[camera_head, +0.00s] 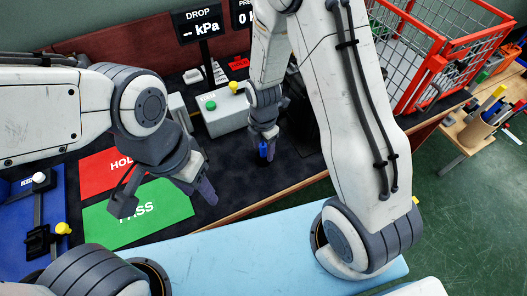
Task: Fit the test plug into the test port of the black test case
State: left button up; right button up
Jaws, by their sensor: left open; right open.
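My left gripper (166,198) is open and empty, above the green PASS mat (150,216). My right gripper (264,136) is open and points down over the dark bench top. A small blue upright piece (264,149), perhaps the test plug, shows at its fingertips; I cannot tell whether they touch it. A dark shape (303,130) just right of it, partly hidden behind my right arm, may be the black test case. Its port cannot be made out.
A grey box (226,119) with a green button stands left of my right gripper. A DROP kPa display (198,22) stands behind. A red mat (105,172) and a blue fixture (20,235) lie left. A red wire crate (432,70) is at the right.

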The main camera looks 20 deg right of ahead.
grip_shut()
jog(key=shift+r, duration=0.1)
